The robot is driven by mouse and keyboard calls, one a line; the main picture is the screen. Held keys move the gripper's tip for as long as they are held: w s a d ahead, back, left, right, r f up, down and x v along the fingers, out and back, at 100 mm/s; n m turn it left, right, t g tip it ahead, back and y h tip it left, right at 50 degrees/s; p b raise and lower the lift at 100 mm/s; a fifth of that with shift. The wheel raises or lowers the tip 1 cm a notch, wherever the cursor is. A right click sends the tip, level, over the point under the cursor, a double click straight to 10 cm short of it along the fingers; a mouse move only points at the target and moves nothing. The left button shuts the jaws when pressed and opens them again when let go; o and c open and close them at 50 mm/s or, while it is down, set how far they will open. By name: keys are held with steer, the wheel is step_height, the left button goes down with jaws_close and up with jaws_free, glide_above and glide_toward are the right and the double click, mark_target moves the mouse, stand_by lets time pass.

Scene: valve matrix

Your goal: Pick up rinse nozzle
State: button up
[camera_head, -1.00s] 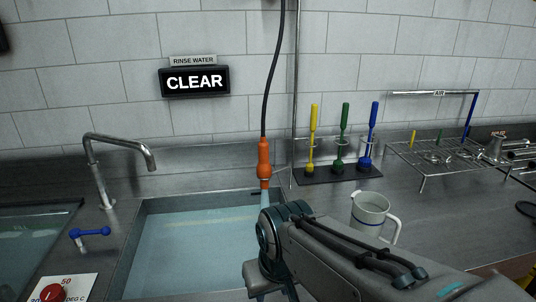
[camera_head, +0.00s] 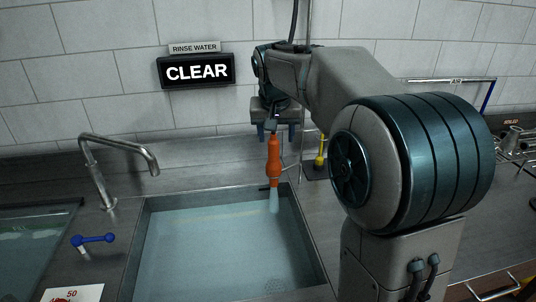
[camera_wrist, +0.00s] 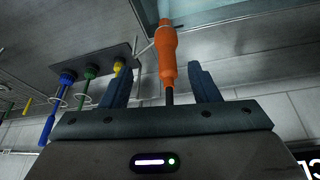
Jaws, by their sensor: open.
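The rinse nozzle (camera_head: 274,160) is an orange handle with a pale tip, hanging upright on a dark hose over the back right of the water-filled sink. My gripper (camera_head: 277,141) is at its upper end in the head view, fingers pointing down. In the wrist view the nozzle (camera_wrist: 166,50) shows ahead of and between the two blue fingers of my gripper (camera_wrist: 160,75). The fingers are open, with a gap on each side of the nozzle and hose. My arm hides part of the hose in the head view.
The rinse sink (camera_head: 138,250) has a curved faucet (camera_head: 120,147) and a blue lever (camera_head: 93,239) at its left. A "CLEAR" sign (camera_head: 197,71) hangs on the tiled wall. Brushes (camera_wrist: 67,78) stand in a rack beside the nozzle. A wire rack (camera_head: 510,145) is at the right.

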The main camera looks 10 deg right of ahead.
mark_target(272, 140)
steer(key=shift+m, duration=0.3)
steer(key=w+f, duration=0.4)
steer(key=w, duration=0.1)
steer(key=w+f+p, duration=0.1)
steer(key=w, duration=0.1)
steer(key=shift+w+d+f, duration=0.25)
steer(key=shift+w+f, duration=0.05)
steer(key=shift+f, duration=0.1)
steer(key=shift+p+x, duration=0.75)
steer(key=shift+x, duration=2.15)
steer(key=shift+d, duration=0.15)
steer(key=c, duration=1.2)
